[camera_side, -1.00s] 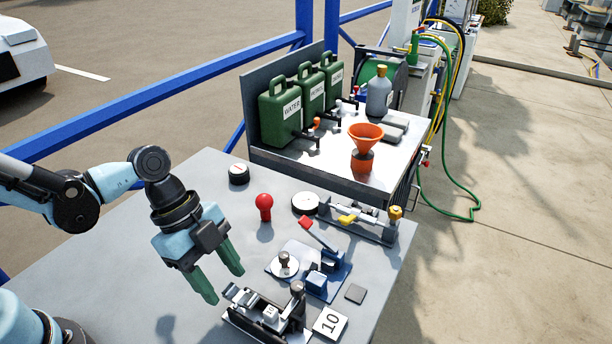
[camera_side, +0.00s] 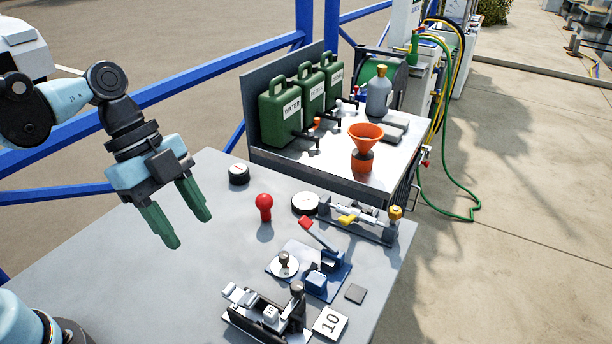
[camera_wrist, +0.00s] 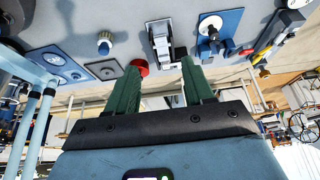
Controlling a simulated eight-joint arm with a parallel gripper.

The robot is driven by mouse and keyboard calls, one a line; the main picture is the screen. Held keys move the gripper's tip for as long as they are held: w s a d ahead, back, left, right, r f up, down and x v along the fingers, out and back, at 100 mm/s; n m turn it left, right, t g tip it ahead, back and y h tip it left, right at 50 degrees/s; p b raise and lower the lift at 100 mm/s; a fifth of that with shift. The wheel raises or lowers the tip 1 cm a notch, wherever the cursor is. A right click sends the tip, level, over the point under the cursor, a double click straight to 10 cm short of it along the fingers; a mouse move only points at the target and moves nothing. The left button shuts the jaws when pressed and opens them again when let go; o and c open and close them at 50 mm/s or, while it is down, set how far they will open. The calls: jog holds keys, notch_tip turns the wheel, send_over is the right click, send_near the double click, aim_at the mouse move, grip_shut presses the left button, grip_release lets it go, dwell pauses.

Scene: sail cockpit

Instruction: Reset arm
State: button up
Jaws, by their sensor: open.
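My gripper (camera_side: 188,222) has two green fingers, spread apart, with nothing between them. In the side view it is raised above the left part of the grey table (camera_side: 130,285), pointing down and tilted. It is left of the red-knobbed lever (camera_side: 264,204) and clear of every object. In the wrist view the green fingers (camera_wrist: 160,75) point up the picture and are parted, with the table's devices beyond them.
Green canisters (camera_side: 280,112) and an orange funnel (camera_side: 365,135) stand on the bench behind. A blue railing (camera_side: 180,85) runs behind my arm.

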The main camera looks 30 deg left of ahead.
jog(key=shift+a+r, duration=0.2)
jog(key=shift+r, duration=0.2)
jog(key=w+a+n+t+y, duration=0.2)
jog(key=a+n+t, duration=0.1)
jog(key=n, duration=0.6)
jog(key=w+a+f+n+t+y, duration=0.1)
jog(key=w+a+n+t+y, duration=0.1)
jog(key=a+n, duration=0.4)
jog(key=n+t+y, duration=0.1)
jog(key=n+t, duration=0.1)
jog(key=n, duration=0.1)
jog(key=shift+f, duration=0.3)
